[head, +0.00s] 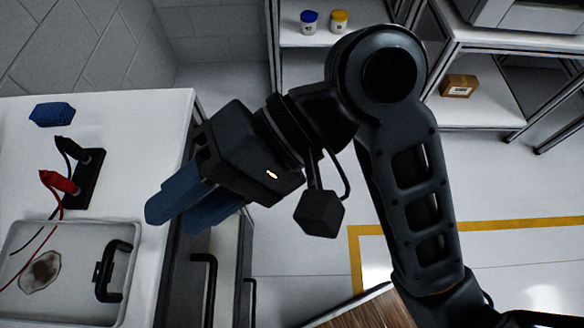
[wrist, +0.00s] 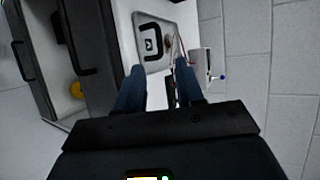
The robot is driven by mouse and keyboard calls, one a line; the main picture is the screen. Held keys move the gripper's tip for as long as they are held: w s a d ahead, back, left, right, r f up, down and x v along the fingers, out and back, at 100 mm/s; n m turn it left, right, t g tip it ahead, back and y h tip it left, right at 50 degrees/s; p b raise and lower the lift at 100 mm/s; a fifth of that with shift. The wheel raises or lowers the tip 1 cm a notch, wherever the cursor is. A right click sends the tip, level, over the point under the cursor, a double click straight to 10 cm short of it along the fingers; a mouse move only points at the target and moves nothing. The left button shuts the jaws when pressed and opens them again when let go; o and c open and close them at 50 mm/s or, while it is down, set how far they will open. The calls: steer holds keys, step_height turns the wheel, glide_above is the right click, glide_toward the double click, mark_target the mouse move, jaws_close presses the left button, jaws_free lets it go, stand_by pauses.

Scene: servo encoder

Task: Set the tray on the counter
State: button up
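A light grey tray (head: 78,306) lies on the white counter (head: 130,115) at the lower left of the head view. It has a black handle on its right side and a brownish, irregular pale patch inside. The tray also shows in the wrist view (wrist: 168,62), beyond the fingers. My gripper (head: 176,218) has two blue fingers and hangs near the counter's right edge, above and to the right of the tray, not touching it. In the wrist view the fingers (wrist: 160,82) stand apart with nothing between them.
A black block (head: 87,180) with red and black plugs stands on the counter, and their leads run into the tray. A blue object (head: 52,113) lies at the back. Drawers with black handles (head: 207,262) are below. Shelves hold two jars (head: 309,22) and a cardboard box (head: 458,86).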

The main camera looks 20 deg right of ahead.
steer(key=s+d+f+m+t+h, duration=0.3)
steer(key=d+f+m+t+h, duration=0.35)
steer(key=d+f+t, duration=0.65)
steer(key=s+d+r+n+t+h, duration=0.1)
steer(key=s+d+r+n+h, duration=0.1)
steer(key=s+d, duration=0.4)
steer(key=s+d+r+n+t+h, duration=0.2)
steer(key=s+d+n+h, duration=0.2)
steer(key=s, duration=0.4)
steer(key=shift+d+r+n, duration=0.4)
steer(key=shift+d+n, duration=0.45)
steer(key=shift+d, duration=0.1)
